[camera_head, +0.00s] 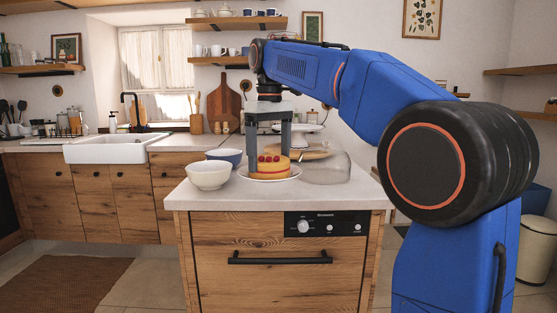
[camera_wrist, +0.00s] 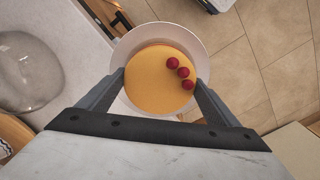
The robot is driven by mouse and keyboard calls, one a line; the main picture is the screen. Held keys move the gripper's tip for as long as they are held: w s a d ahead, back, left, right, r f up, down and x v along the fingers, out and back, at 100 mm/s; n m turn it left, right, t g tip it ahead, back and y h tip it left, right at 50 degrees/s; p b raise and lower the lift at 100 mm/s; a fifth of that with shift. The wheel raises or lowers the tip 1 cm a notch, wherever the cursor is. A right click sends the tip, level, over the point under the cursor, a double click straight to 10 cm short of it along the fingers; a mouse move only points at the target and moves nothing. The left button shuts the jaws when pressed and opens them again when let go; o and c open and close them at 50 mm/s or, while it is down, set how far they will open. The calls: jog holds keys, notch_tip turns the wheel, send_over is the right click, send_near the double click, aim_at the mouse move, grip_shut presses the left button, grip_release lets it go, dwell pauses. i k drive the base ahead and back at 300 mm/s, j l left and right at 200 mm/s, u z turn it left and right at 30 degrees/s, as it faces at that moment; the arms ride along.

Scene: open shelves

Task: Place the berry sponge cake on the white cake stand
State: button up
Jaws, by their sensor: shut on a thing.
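The berry sponge cake (camera_head: 270,171) is a round golden cake with red berries on top. It sits in a white plate (camera_head: 295,171) on the counter, and whether it touches the plate cannot be told for sure. My gripper (camera_head: 269,169) comes down from above, shut on the cake, one finger on each side. In the wrist view the cake (camera_wrist: 152,80) lies between the fingertips (camera_wrist: 159,80), inside the plate rim (camera_wrist: 128,45).
Two bowls, one white (camera_head: 208,176) and one blue-rimmed (camera_head: 224,156), stand left of the plate. A clear glass dome (camera_head: 326,169) is close on the right; it also shows in the wrist view (camera_wrist: 28,72). A wooden board (camera_head: 316,153) lies behind. The counter's front strip (camera_head: 280,199) is clear.

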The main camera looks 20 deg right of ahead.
aim_at(298, 137)
jog(key=i+l, duration=0.15)
jog(key=i, duration=0.2)
jog(key=i+l, duration=0.2)
jog(key=i, duration=0.15)
jog(key=i+l, duration=0.15)
jog(key=i, duration=0.2)
